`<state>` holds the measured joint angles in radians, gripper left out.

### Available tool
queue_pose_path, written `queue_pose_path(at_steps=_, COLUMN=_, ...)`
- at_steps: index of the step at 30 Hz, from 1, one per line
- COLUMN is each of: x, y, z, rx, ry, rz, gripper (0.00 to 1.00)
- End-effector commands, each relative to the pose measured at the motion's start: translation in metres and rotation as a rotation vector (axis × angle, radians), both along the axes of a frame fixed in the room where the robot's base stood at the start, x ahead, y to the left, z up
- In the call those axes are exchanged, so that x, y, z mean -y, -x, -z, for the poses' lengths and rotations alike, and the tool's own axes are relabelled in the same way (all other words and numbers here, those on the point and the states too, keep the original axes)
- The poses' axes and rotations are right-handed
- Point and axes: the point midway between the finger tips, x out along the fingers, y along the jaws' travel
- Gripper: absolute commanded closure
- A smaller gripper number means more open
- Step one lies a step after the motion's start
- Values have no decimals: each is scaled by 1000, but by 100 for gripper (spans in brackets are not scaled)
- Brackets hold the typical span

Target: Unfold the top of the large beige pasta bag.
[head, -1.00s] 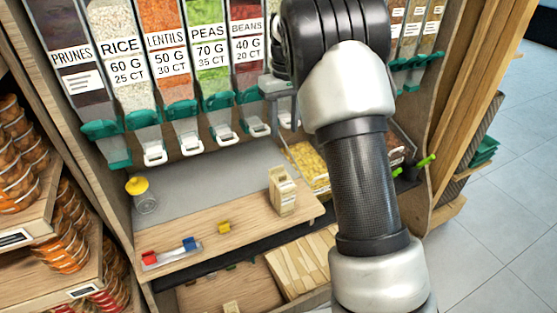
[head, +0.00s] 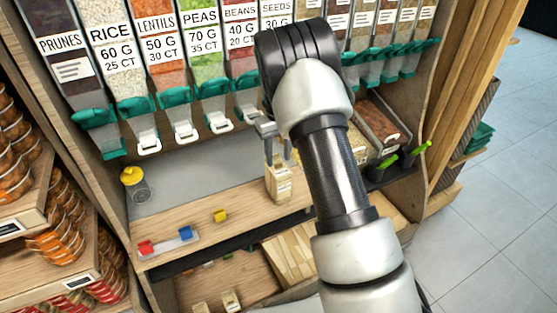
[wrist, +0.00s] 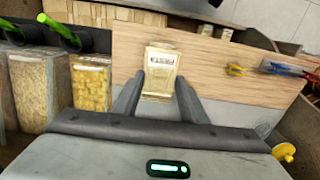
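The large beige pasta bag (head: 279,188) stands upright on the wooden counter, near its right end. It has a pale label on its front. Its top looks narrow, but the fold there is too small to make out. My gripper (head: 275,147) is at the top of the bag, pointing down. In the wrist view the bag (wrist: 161,72) shows between the two fingertips of my gripper (wrist: 159,77). The fingers are apart, with a narrow gap on each side of the bag, so they appear open around it and not closed on it.
A yellow-topped jar (head: 133,184), a yellow clip (head: 220,215) and a rail with red and blue clips (head: 167,242) are on the counter to the left. Dispensers with green levers (head: 177,98) hang behind. Food bins (wrist: 91,80) with green-handled scoops (wrist: 60,32) stand beside the bag.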

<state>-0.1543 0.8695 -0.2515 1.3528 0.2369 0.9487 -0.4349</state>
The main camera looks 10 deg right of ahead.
Motion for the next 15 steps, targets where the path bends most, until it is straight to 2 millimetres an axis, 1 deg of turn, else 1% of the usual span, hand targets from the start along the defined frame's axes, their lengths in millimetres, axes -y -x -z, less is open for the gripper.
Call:
queue_pose_path(at_steps=1, x=0, y=0, z=7, rx=-2, ry=1, rz=0, gripper=61)
queue_pose_path(at_steps=3, x=0, y=0, z=13, rx=-1, ry=1, rz=-1, gripper=61)
queue_pose_path(at_steps=6, x=0, y=0, z=17, rx=0, ry=1, rz=-1, gripper=61)
queue_pose_path(at_steps=14, x=0, y=0, z=19, rx=0, ry=1, rz=-1, gripper=61)
queue_pose_path(at_steps=15, x=0, y=0, z=19, rx=0, ry=1, rz=-1, gripper=63)
